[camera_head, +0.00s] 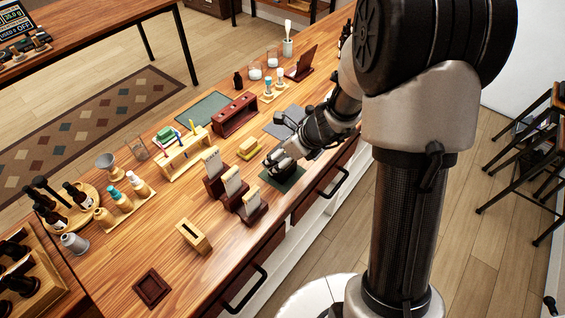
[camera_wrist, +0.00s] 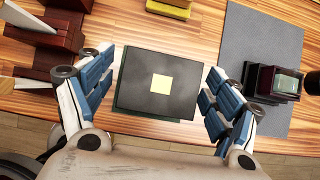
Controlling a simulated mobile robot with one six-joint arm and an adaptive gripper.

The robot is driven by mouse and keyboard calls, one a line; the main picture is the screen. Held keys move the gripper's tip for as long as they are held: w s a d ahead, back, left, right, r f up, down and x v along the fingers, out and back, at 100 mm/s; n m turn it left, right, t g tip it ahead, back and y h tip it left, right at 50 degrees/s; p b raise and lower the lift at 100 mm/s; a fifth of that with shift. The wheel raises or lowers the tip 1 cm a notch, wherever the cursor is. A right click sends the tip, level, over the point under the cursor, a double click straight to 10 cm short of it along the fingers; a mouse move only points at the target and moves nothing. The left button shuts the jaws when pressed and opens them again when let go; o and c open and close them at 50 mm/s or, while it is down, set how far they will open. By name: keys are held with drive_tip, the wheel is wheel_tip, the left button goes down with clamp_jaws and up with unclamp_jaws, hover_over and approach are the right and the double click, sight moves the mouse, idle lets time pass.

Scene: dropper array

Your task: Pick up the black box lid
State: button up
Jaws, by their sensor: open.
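The black box lid (camera_wrist: 140,82) shows in the wrist view as a dark square with a small pale yellow square (camera_wrist: 160,84) at its middle. It lies over a dark green mat (camera_wrist: 120,100), whose edge shows at the left and bottom. My gripper (camera_wrist: 156,78) is open, with one blue-padded finger left of the lid and one right of it, a gap on each side. In the head view my gripper (camera_head: 281,160) is low over the dark green mat (camera_head: 288,182) near the counter's front edge, and it hides most of the lid.
A grey mat (camera_wrist: 255,50) with a small dark device (camera_wrist: 272,82) lies to the right in the wrist view. Wooden card stands (camera_head: 232,185) stand to the left of my gripper, and a yellow block (camera_head: 249,149) lies behind it.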

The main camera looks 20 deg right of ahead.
drive_tip(key=shift+c, duration=0.6)
drive_tip(key=c, duration=0.9)
drive_tip(key=shift+r, duration=0.1)
drive_tip(key=shift+c, duration=0.2)
